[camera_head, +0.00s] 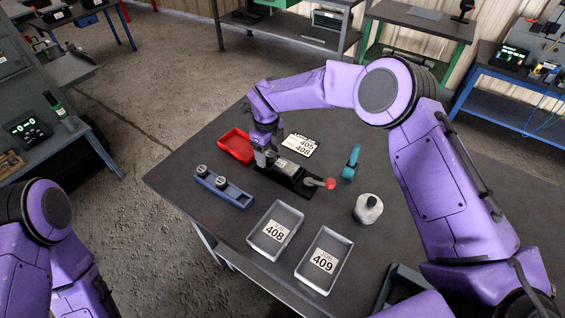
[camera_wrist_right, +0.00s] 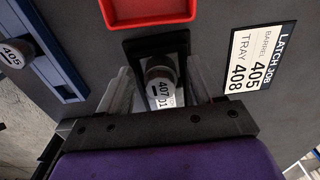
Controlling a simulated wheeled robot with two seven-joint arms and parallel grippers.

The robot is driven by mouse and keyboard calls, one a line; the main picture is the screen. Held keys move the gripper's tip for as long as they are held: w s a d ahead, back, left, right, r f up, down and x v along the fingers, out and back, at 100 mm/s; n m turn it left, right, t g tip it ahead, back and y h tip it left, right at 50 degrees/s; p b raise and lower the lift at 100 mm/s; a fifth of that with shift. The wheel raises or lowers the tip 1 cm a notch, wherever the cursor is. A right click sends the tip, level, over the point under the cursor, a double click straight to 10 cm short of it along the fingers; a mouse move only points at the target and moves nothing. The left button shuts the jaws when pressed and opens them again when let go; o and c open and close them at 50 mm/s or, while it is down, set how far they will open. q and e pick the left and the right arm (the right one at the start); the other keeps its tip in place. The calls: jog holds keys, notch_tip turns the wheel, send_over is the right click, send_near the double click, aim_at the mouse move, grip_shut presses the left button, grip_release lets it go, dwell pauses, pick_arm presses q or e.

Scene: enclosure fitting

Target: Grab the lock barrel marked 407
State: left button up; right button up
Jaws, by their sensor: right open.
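The lock barrel marked 407 (camera_wrist_right: 160,88) shows in the right wrist view as a grey cylinder with a white label. It stands at the black fixture (camera_wrist_right: 158,46), which also shows in the head view (camera_head: 302,185) with a red-knobbed lever. My right gripper (camera_head: 266,160) is over the left end of this fixture. In the right wrist view its open fingers (camera_wrist_right: 160,92) are on either side of the barrel; I cannot tell whether they touch it. In the head view the gripper hides most of the barrel. My left gripper is out of view.
A blue rack (camera_head: 224,190) holds two barrels, one marked 405 (camera_wrist_right: 14,54). A red tray (camera_head: 236,146) and job card (camera_head: 301,146) lie behind.

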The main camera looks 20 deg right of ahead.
jog(key=shift+s+f, duration=0.1)
jog(key=shift+f, duration=0.25)
grip_shut()
jog(key=shift+r, duration=0.1)
jog(key=shift+r, duration=0.15)
